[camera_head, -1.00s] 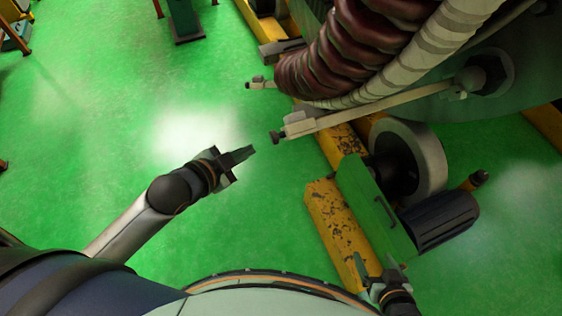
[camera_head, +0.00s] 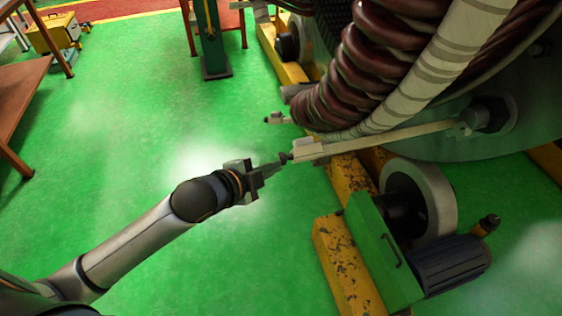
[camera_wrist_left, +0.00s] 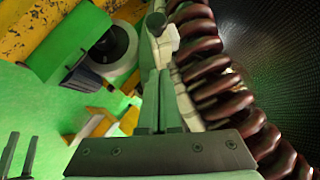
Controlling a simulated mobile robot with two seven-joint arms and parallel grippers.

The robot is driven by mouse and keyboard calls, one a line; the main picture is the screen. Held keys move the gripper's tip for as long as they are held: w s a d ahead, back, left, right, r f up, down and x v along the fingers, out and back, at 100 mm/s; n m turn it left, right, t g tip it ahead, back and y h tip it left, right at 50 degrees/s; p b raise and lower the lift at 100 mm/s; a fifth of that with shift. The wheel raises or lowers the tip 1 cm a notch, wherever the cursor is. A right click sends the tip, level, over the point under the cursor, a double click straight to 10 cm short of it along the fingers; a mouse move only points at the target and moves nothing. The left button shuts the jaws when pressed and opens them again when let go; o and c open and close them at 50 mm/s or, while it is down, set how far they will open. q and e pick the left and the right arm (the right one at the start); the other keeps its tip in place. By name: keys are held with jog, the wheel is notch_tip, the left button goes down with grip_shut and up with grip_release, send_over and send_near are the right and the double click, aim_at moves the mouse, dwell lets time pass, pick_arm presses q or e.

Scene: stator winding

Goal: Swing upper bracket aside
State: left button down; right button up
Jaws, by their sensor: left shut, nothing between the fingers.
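A pale bracket bar (camera_head: 395,133) runs from a bolted pivot on the large round machine to a light end block (camera_head: 308,150) with a dark knob (camera_head: 284,158). A second, smaller bracket end (camera_head: 277,118) sticks out farther back. I cannot tell for certain which is the upper one. My left gripper (camera_head: 278,165) is shut and empty, its fingertips close beside the nearer bracket's knob. In the left wrist view the shut fingers (camera_wrist_left: 154,78) point at the end block (camera_wrist_left: 166,40); whether they touch it I cannot tell. My right gripper is out of view.
Thick dark red coils (camera_head: 365,65) and a pale wrapped coil (camera_head: 430,75) hang just above the bar. Below stand a roller (camera_head: 437,195), a green support (camera_head: 385,250) and a motor (camera_head: 450,262). The green floor (camera_head: 120,130) to the left is open.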

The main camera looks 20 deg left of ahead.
aim_at(292, 157)
pick_arm(q)
jog(key=x, duration=0.2)
jog(key=a+x, duration=0.1)
jog(key=x, duration=0.1)
jog(key=f+x, duration=0.1)
jog(key=x, duration=0.1)
jog(key=shift+w+a+f+b, duration=0.1)
jog(key=shift+w+f+b, duration=0.05)
jog(key=shift+w+b, duration=0.15)
jog(key=shift+w+a+f, duration=0.3)
jog(key=shift+w+f, duration=0.2)
jog(key=shift+f, duration=0.1)
